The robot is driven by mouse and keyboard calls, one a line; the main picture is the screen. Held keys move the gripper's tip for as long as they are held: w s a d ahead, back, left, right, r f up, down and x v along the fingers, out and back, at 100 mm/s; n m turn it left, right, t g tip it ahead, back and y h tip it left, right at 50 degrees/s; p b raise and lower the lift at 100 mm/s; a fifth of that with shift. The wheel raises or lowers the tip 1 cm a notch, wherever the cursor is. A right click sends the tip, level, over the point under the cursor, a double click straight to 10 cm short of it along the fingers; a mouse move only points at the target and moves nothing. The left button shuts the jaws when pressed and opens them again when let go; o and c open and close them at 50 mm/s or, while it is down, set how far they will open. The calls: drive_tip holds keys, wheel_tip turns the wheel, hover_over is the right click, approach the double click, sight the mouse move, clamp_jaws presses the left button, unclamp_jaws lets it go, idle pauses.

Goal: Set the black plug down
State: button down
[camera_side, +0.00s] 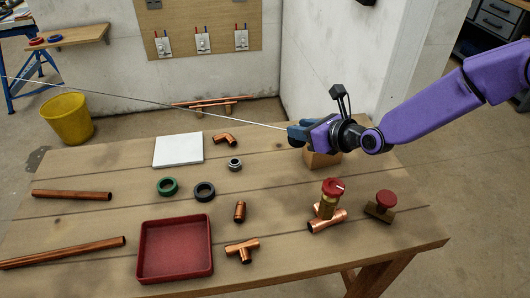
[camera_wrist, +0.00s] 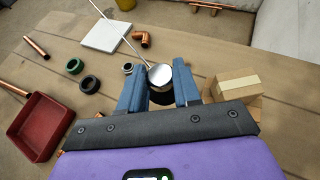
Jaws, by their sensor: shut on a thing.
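My gripper (camera_side: 296,132) is at the far right part of the wooden table, raised above it near a cardboard box. In the wrist view its two blue fingers (camera_wrist: 160,68) are shut on the black plug (camera_wrist: 162,97), whose round end facing the camera is shiny silver-grey. The dark body shows below that end, between the fingers. A long thin pale rod (camera_side: 150,103) runs straight from the held end to the upper left, and also shows in the wrist view (camera_wrist: 118,32). The fingers mostly hide the plug in the side view.
The cardboard box (camera_side: 322,159) stands beneath my gripper. A white slab (camera_side: 178,150), copper elbow (camera_side: 225,139), green ring (camera_side: 168,187), black ring (camera_side: 204,191), and red tray (camera_side: 175,250) are to the left. Red-topped fittings (camera_side: 333,187) stand in front. Bare wood lies between.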

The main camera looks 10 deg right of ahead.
drive_tip(key=shift+n+g+y, duration=0.3)
drive_tip(key=shift+n+y, duration=0.1)
drive_tip(key=shift+y, duration=0.1)
drive_tip(key=x, duration=0.5)
drive_tip(key=d+f+x, duration=0.1)
drive_tip(key=x, duration=0.3)
drive_tip(key=d+f+x, duration=0.1)
drive_tip(key=x, duration=0.4)
drive_tip(key=shift+w+a+f, duration=0.1)
drive_tip(key=shift+a+f, duration=0.1)
drive_tip(key=shift+f, duration=0.2)
drive_tip(key=shift+w+a+f, duration=0.25)
drive_tip(key=shift+w+f, duration=0.15)
drive_tip(key=shift+f, duration=1.65)
drive_tip(key=shift+f, duration=0.15)
drive_tip(key=c, duration=0.8)
unclamp_jaws()
